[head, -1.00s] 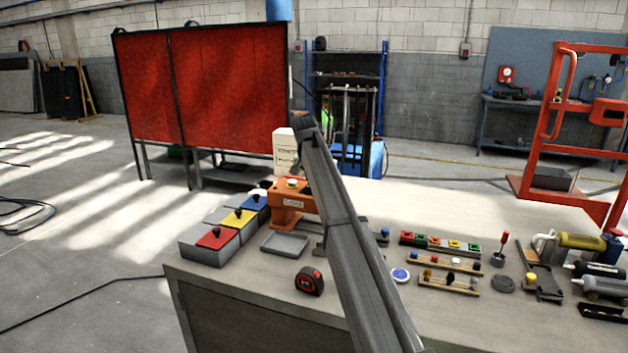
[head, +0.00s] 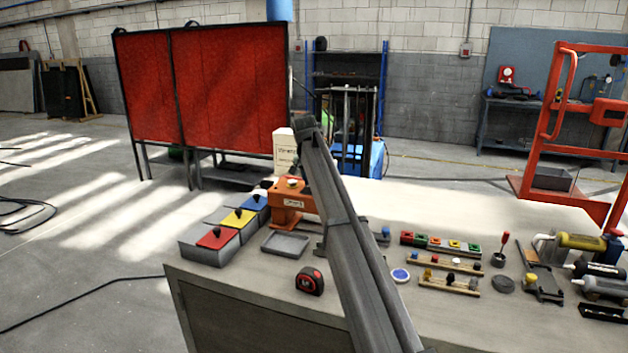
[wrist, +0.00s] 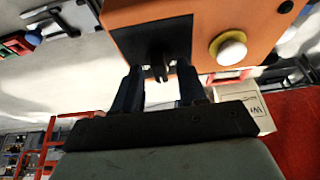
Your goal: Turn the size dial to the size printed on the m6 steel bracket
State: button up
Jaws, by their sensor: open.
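An orange machine (head: 287,203) with a white knob on top and a small label on its front stands on the bench; in the head view my arm covers its right part. In the wrist view the orange body (wrist: 245,22) fills the top, with a cream knob (wrist: 229,49) and a dark recessed face. A small black part (wrist: 160,72), which may be the dial, sticks out of that face. My gripper (wrist: 160,84) is open, its two fingers on either side of that part; contact cannot be told. In the head view the gripper is hidden. I cannot identify the steel bracket.
A grey tray (head: 285,245), a tape measure (head: 310,281) and boxes with red (head: 217,238), yellow and blue lids are near the machine. Coloured blocks (head: 440,243) and several tools lie at right.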

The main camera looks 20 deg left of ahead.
jog(key=shift+r, duration=0.1)
jog(key=v, duration=1.3)
jog(key=shift+s+r, duration=0.2)
jog(key=shift+r, duration=0.05)
